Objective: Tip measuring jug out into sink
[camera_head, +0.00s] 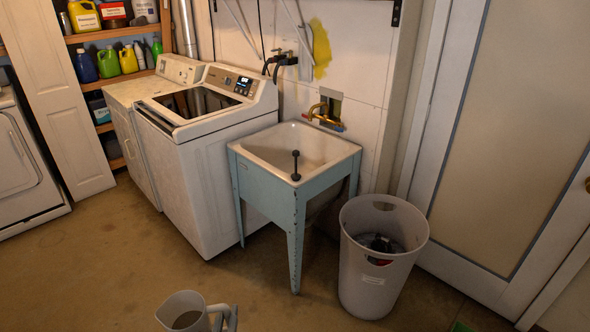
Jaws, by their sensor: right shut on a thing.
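The measuring jug (181,306) is a pale grey jug at the bottom edge of the head view, cut off below. It looks about upright, and its open top shows something brownish inside; I cannot tell whether that is liquid. My right gripper (228,318) is shut on the jug at its right side, on the handle as far as shows. The sink (262,150) is a white basin in a pale blue stand, farther away, up and to the right of the jug. The jug is well apart from it. My left gripper is not in view.
A grey bin (368,285) with dark things inside stands right of the sink. A washing machine (215,165) stands close on the sink's left. A brass tap (325,113) is on the wall behind the basin. A black upright rod (296,168) shows at its front rim. Floor before the sink is clear.

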